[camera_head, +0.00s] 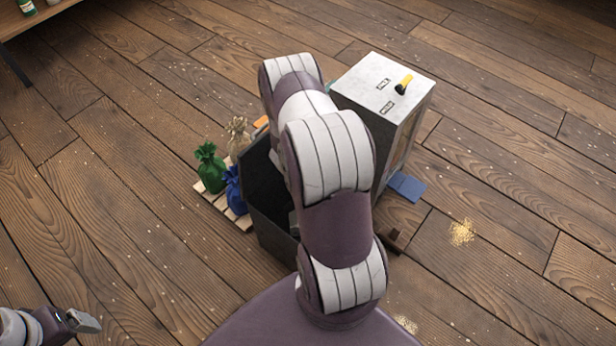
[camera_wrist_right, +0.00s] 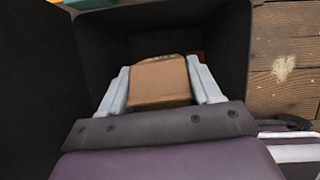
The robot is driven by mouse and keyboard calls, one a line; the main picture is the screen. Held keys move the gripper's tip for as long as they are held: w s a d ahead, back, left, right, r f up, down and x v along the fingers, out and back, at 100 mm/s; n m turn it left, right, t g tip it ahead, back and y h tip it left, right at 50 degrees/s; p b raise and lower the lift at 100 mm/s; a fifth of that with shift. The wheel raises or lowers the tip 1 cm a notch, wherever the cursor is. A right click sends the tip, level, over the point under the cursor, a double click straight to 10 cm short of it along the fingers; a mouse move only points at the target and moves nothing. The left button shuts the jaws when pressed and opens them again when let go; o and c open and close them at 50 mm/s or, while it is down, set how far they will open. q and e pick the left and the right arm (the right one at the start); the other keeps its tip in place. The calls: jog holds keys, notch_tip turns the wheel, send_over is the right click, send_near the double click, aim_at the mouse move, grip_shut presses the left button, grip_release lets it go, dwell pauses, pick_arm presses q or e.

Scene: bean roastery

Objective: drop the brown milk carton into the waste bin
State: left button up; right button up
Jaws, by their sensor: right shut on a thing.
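The brown milk carton (camera_wrist_right: 160,82) is between the two fingers of my right gripper (camera_wrist_right: 160,88) in the right wrist view. The gripper is shut on it. Around and beneath them are the dark inner walls of the waste bin (camera_wrist_right: 215,40), so the carton appears to be at or inside its opening. In the head view the dark bin (camera_head: 262,190) stands in front of me, partly covered by my right arm. The right gripper and carton are hidden there. My left gripper (camera_head: 84,321) is at the lower left, away from the bin; its finger gap is unclear.
A white-topped cabinet (camera_head: 372,80) with a yellow-and-black handle stands behind the bin at right. Green (camera_head: 209,168), tan (camera_head: 238,135) and blue (camera_head: 235,188) sacks sit on a pallet (camera_head: 240,220) left of the bin. Spilled grains (camera_head: 461,232) lie on the floor at right.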

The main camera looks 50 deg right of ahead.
jog(key=shift+f, duration=0.1)
jog(key=o, duration=1.1)
jog(key=p+v, duration=0.6)
jog(key=v, duration=0.6)
jog(key=shift+a+r, duration=0.2)
jog(key=shift+r, duration=0.15)
